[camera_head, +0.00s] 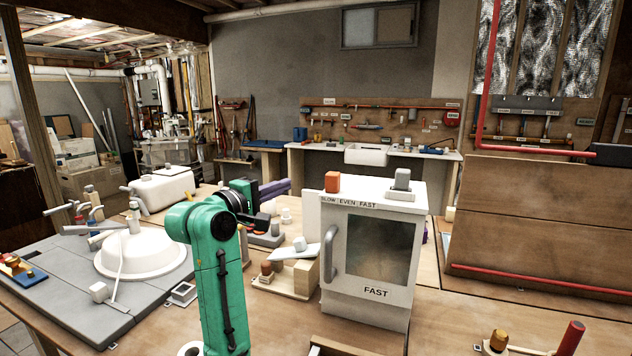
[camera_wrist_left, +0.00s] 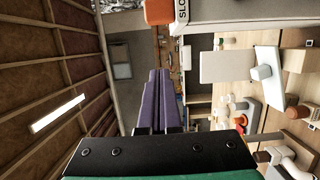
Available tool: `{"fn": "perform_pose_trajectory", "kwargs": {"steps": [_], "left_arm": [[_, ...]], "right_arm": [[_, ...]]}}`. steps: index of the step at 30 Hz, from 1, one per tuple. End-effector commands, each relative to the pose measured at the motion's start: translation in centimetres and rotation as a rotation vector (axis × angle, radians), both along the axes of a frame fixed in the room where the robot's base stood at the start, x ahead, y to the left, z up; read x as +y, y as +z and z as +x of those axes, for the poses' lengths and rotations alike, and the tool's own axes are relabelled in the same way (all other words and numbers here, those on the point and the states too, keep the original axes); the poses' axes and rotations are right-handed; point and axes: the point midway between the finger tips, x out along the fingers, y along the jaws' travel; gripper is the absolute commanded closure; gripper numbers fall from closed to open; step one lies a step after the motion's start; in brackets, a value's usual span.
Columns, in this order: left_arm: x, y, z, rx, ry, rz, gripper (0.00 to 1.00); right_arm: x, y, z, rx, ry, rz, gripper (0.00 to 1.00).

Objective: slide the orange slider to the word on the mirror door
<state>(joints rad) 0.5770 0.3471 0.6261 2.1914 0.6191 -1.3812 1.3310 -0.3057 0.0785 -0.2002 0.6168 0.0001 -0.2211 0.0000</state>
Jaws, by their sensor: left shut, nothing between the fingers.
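A white box (camera_head: 372,245) has a mirror door (camera_head: 366,255) with a grey handle and the word FAST (camera_head: 376,292) below the glass. A strip along its top front edge reads SLOW, EVEN, FAST (camera_head: 367,205). The orange slider (camera_head: 332,182) stands on top at the left end, by SLOW. It also shows at the top of the left wrist view (camera_wrist_left: 159,12). My left gripper (camera_head: 287,185), with purple fingers, is shut and empty, left of the slider and apart from it. The fingers also show in the wrist view (camera_wrist_left: 158,75). My right gripper is not in view.
A grey block on a white base (camera_head: 402,182) stands on the box's top right. Small parts on a wooden stand (camera_head: 285,280) sit left of the box, below my left gripper. A white basin (camera_head: 140,255) lies farther left. The air above the box is clear.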

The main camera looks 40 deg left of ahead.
Motion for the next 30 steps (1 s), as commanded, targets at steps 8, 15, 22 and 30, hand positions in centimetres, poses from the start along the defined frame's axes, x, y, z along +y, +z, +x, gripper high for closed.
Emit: {"fn": "perform_pose_trajectory", "kwargs": {"steps": [8, 15, 22, 30], "left_arm": [[0.5, 0.4, 6.2, 0.003, -0.001, -0.001, 1.0], [-2.8, 0.1, 7.6, 0.002, -0.002, 0.001, 1.0], [-3.3, 0.0, 7.7, 0.001, 0.0, 0.001, 1.0], [-4.2, 0.1, 8.1, 0.003, -0.002, 0.0, 1.0]], "right_arm": [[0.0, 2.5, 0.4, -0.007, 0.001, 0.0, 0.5], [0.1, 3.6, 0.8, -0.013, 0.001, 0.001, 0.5], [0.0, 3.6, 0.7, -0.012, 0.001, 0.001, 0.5], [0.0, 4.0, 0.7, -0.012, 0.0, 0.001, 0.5]]}}
